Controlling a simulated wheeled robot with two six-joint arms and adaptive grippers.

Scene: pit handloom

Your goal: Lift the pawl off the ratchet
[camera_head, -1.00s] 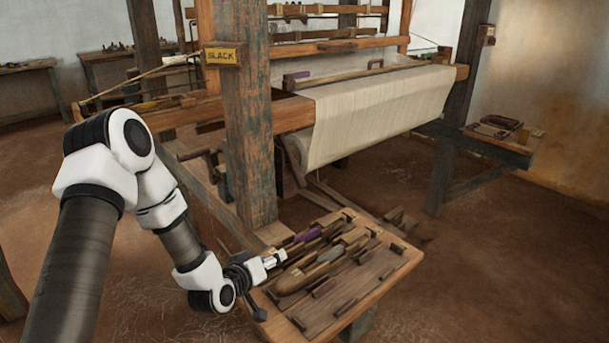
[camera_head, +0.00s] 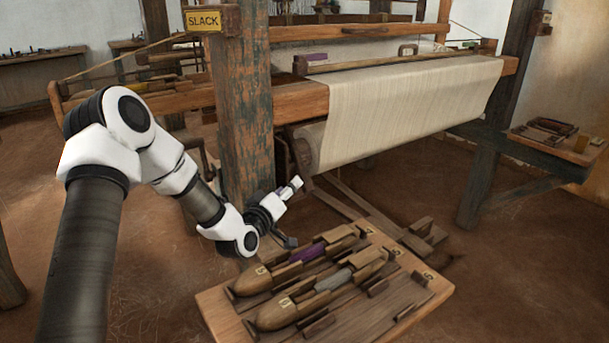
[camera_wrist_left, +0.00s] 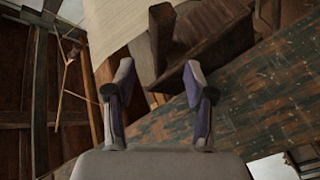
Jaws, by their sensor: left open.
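The cloth roll (camera_head: 400,110) hangs on the loom's front beam (camera_head: 300,100). A dark round end (camera_head: 303,155) shows at its left, beside the post; I cannot make out ratchet teeth or a separate pawl there. My left gripper (camera_head: 291,187) is in front of the post's lower part, below and left of the roll's end, fingers pointing up and right. In the left wrist view the gripper (camera_wrist_left: 158,82) is open and empty. A dark brown wooden block (camera_wrist_left: 161,35) and a larger brown piece (camera_wrist_left: 210,40) stand just beyond the fingertips; I cannot tell which parts they are.
A worn post (camera_head: 243,110) with a yellow SLACK sign (camera_head: 203,19) rises close behind my left arm. A side bench (camera_head: 535,155) stands at the right. Open floor (camera_head: 520,270) lies front right.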

